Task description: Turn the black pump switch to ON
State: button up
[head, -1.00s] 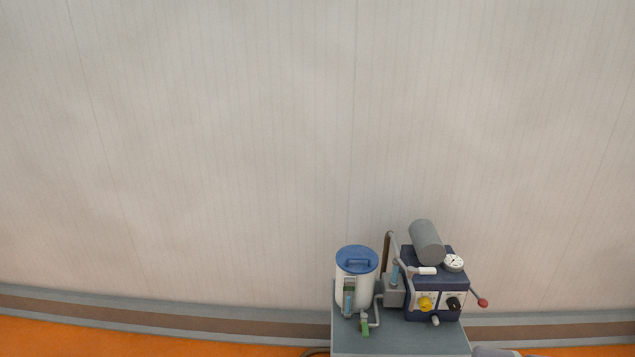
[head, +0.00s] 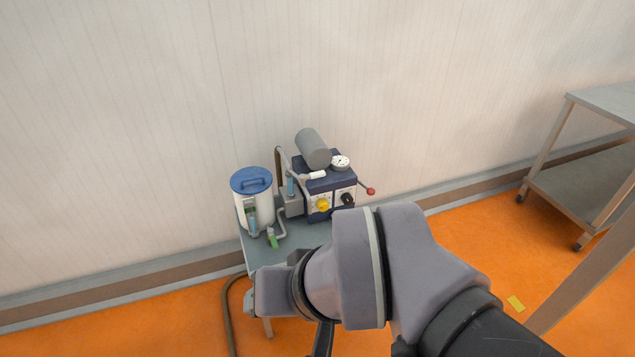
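The pump unit (head: 318,204) is a dark blue box with a light front panel, on a grey table (head: 262,254) against the wall. The black pump switch (head: 347,199) is on the right of its front panel, right of a yellow knob (head: 323,205). Its setting is too small to read. My arm covers the foreground, below and right of the pump. My gripper's fingers cannot be made out; a dark part shows below the wrist at the bottom edge.
A white canister (head: 262,206) with a blue lid stands left of the pump. A red-tipped lever (head: 370,191) sticks out to the right. A hose (head: 228,310) hangs to the floor. A metal cart (head: 590,175) stands at right, with orange floor between.

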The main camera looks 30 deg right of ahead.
aim_at(347, 198)
jog(key=i+z, duration=0.25)
jog(key=i, duration=0.25)
jog(key=i+j+z, duration=0.25)
jog(key=i, duration=0.3)
